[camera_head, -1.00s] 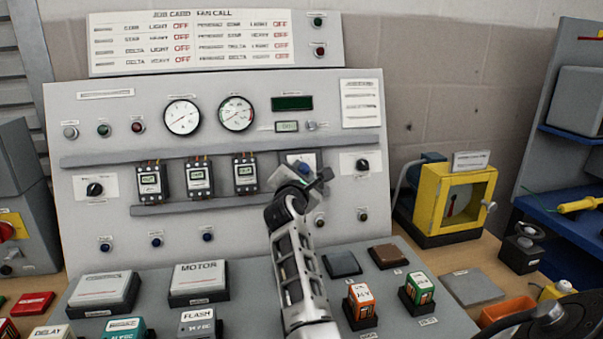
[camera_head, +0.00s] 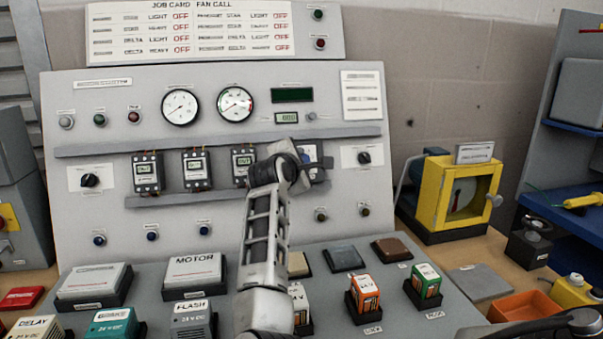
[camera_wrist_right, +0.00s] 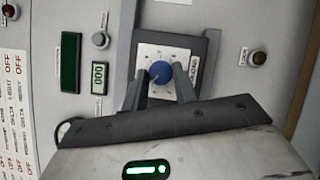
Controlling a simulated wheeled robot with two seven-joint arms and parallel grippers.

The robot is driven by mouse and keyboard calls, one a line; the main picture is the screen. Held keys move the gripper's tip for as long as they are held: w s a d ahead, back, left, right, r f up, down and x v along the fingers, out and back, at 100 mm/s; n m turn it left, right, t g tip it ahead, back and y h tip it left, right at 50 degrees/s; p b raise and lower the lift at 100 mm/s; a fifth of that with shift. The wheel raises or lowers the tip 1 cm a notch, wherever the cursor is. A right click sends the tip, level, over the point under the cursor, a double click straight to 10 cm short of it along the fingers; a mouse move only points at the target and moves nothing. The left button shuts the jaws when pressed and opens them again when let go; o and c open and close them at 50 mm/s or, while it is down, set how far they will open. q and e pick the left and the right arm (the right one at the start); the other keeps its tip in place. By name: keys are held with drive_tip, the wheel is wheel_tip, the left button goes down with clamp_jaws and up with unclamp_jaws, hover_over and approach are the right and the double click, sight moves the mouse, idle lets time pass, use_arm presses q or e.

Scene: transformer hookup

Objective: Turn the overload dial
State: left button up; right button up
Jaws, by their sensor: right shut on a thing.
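The overload dial is a blue round knob (camera_wrist_right: 160,73) on a white scale plate (camera_wrist_right: 150,52) in a dark square frame, seen in the right wrist view. My right gripper (camera_wrist_right: 161,82) has one finger on each side of the knob and is shut on it. In the head view, my right gripper (camera_head: 316,165) is at the panel, right of the row of three small relay units, and its wrist hides much of the dial's plate. My left gripper is not in view.
The grey panel (camera_head: 100,120) carries two round gauges, a small digital display (camera_head: 293,119), lamps and two black knobs. A shelf edge (camera_head: 220,141) runs above the relays. Labelled blocks stand on the sloped desk below. A yellow box (camera_head: 465,195) stands right.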

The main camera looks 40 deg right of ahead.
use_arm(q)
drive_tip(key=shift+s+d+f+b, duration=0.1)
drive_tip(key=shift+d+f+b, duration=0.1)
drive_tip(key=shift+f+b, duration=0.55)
use_arm(e)
drive_tip(key=shift+m+g+y, duration=0.4)
drive_tip(key=shift+m+g, duration=0.1)
drive_tip(key=shift+m, duration=0.6)
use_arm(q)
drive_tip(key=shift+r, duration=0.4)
use_arm(e)
drive_tip(key=o, duration=1)
drive_tip(key=shift+c, duration=0.2)
drive_tip(key=shift+r, duration=0.1)
use_arm(q)
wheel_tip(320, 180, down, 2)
drive_tip(key=b, duration=0.3)
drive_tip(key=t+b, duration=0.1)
drive_tip(key=b, duration=0.2)
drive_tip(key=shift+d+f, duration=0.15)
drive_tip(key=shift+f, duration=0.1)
use_arm(e)
drive_tip(key=v, duration=1.6)
drive_tip(key=shift+w, duration=0.1)
